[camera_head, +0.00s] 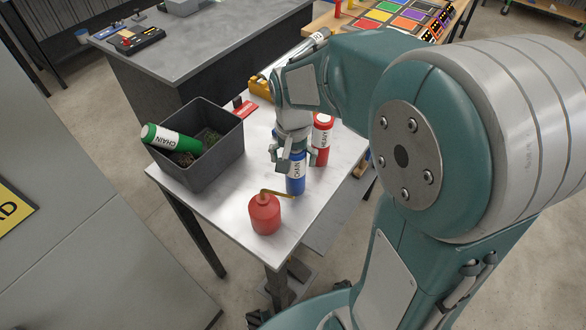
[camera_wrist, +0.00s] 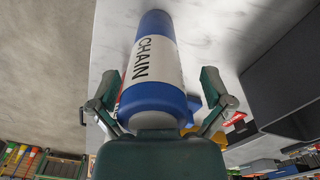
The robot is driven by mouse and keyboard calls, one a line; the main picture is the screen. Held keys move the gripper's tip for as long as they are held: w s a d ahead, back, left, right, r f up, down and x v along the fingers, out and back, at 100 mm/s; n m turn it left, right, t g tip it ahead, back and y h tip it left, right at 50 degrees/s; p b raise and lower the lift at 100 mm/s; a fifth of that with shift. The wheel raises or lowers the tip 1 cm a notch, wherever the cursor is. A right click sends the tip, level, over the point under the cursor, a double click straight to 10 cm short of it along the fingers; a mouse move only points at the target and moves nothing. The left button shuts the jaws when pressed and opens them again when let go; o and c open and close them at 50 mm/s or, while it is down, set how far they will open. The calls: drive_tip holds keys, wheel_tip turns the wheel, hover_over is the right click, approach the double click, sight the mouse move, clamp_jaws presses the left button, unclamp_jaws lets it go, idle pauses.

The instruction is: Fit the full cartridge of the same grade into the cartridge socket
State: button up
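A blue cartridge (camera_head: 296,178) with a white band reading CHAIN stands upright on the pale table; in the wrist view the cartridge (camera_wrist: 152,65) fills the middle. My gripper (camera_head: 298,160) is above it with one finger on each side. In the wrist view the fingers (camera_wrist: 158,82) are spread, with narrow gaps between them and the cartridge. A red cartridge (camera_head: 321,142) with a white label stands just behind it, partly hidden by my gripper. I cannot make out the socket.
The dark grey bin (camera_head: 216,165) stands on the left of the table (camera_head: 225,210). A red oil can (camera_head: 264,216) with a brass spout is near the front edge. A yellow object (camera_head: 260,87) and a red card (camera_head: 247,108) lie at the back. My arm covers the right side.

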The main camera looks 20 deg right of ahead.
drive_tip(key=shift+d, duration=0.4)
drive_tip(key=c, duration=1)
drive_tip(key=shift+s, duration=0.1)
drive_tip(key=shift+a, duration=0.1)
drive_tip(key=shift+r, duration=0.25)
drive_tip(key=shift+c, duration=0.3)
wheel_tip(320, 180, up, 10)
drive_tip(key=shift+f, duration=0.2)
drive_tip(key=shift+c, duration=0.4)
